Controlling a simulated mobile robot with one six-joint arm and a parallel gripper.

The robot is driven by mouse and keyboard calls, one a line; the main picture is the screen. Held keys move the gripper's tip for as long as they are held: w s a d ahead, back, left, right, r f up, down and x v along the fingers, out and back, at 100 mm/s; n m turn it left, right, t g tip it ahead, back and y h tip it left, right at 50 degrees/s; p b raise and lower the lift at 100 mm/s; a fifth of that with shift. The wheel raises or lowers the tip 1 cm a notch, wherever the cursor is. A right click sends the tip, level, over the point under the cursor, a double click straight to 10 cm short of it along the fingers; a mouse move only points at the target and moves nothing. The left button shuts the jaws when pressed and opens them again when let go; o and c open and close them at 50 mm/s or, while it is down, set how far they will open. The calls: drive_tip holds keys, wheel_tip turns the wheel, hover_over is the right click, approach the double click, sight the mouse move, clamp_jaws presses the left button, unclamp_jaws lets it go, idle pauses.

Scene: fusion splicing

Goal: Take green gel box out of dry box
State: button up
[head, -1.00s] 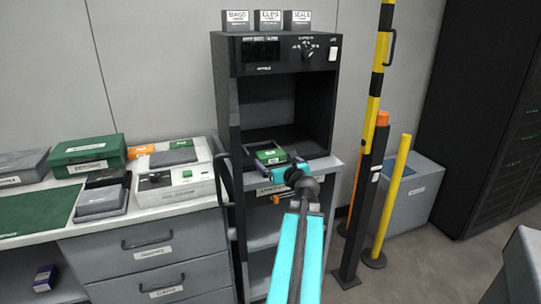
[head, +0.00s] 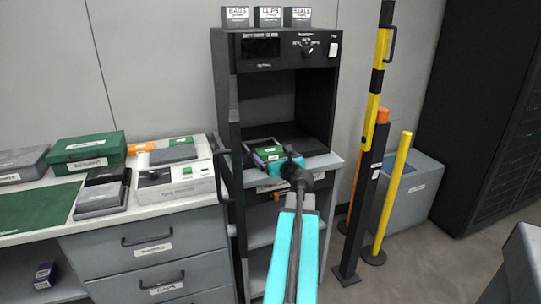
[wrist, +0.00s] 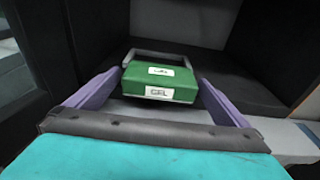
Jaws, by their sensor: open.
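The green gel box (wrist: 158,80), with a white GEL label on its front, sits in the open front of the black dry box (head: 285,100). It also shows small in the head view (head: 268,153). My gripper (wrist: 157,88) is open, with one purple finger on each side of the green box. The right finger looks close to the box's side; I cannot tell whether either finger touches it. A grey tray rim or handle shows behind the box. In the head view my wrist partly hides the box and fingers.
The dry box door (head: 223,170) stands open at the left. Its walls flank my gripper. Small labelled bins (head: 268,17) stand on top. A bench with a grey-white device (head: 175,170) and a dark green case (head: 87,152) is at left. Yellow posts (head: 392,195) stand at right.

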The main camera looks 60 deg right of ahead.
sight(270, 150)
drive_tip(key=shift+x, duration=1.65)
drive_tip(key=shift+c, duration=0.3)
drive_tip(key=c, duration=1)
drive_tip(key=shift+r, duration=0.1)
drive_tip(key=shift+r, duration=0.55)
wheel_tip(270, 150, up, 3)
drive_tip(key=shift+s+f+p, duration=0.1)
drive_tip(key=shift+f+p, duration=0.15)
drive_tip(key=shift+p, duration=0.2)
drive_tip(key=s+a, duration=0.2)
drive_tip(key=a, duration=0.1)
drive_tip(key=s+a, duration=0.1)
drive_tip(key=shift+s+a+r, duration=0.1)
drive_tip(key=shift+s+a, duration=0.05)
drive_tip(key=shift+a, duration=0.25)
drive_tip(key=shift+s+a+r, duration=0.1)
drive_tip(key=shift+s+a, duration=0.5)
drive_tip(key=shift+a, duration=0.3)
drive_tip(key=shift+b, duration=1)
